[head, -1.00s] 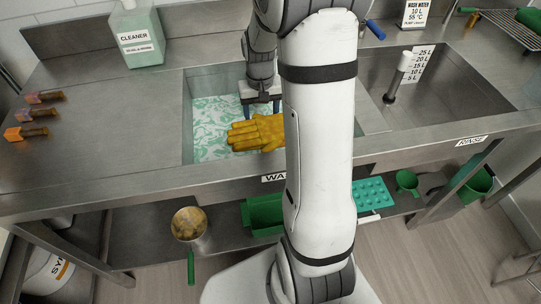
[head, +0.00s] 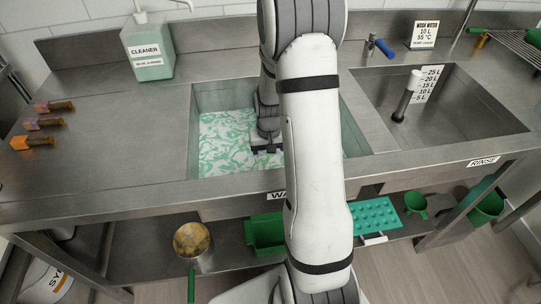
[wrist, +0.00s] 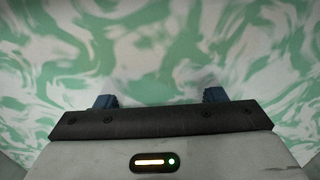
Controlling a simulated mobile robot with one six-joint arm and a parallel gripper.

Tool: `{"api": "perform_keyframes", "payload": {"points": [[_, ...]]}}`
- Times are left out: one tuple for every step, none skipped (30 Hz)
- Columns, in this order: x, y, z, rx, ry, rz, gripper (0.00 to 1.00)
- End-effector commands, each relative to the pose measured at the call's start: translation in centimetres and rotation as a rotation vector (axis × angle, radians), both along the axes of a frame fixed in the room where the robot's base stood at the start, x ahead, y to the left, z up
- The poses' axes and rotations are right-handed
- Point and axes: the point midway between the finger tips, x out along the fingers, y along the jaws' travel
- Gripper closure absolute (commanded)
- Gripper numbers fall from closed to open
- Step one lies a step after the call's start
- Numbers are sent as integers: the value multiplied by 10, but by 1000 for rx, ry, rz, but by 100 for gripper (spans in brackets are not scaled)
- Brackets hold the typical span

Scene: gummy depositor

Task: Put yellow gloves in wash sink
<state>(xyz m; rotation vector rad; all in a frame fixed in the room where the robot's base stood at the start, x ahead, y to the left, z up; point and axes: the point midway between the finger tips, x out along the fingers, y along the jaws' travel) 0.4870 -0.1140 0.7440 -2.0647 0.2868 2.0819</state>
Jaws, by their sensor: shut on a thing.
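The wash sink (head: 196,125) is the left basin, holding green and white foamy water (head: 222,138). My gripper (head: 265,150) is down in this basin, with its fingers dipping into the foam. In the wrist view the two blue fingers of my gripper (wrist: 160,98) stand apart and their tips are lost in the foam. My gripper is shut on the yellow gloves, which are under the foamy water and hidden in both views.
The rinse sink (head: 450,115) with an upright standpipe (head: 407,97) is to the right. A cleaner bottle (head: 148,55) stands at the back left. My arm hides part of the wash sink's right side.

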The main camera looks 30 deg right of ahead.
Motion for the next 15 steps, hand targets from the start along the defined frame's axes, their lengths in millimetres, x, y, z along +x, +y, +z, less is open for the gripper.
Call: {"api": "perform_keyframes", "payload": {"points": [[0,0,1,0,-1,0,78],[0,0,1,0,-1,0,78],[0,0,1,0,-1,0,78],[0,0,0,0,0,0,78],[0,0,-1,0,0,0,78],[0,0,-3,0,0,-1,78],[0,0,-2,0,-1,-1,36],[0,0,-2,0,0,-1,33],[0,0,-1,0,0,-1,30],[0,0,-1,0,0,-1,27],[0,-1,-1,0,0,-1,25],[0,-1,-1,0,0,-1,22],[0,-1,-1,0,0,-1,19],[0,-1,-1,0,0,-1,17],[0,-1,-1,0,0,-1,15]]}}
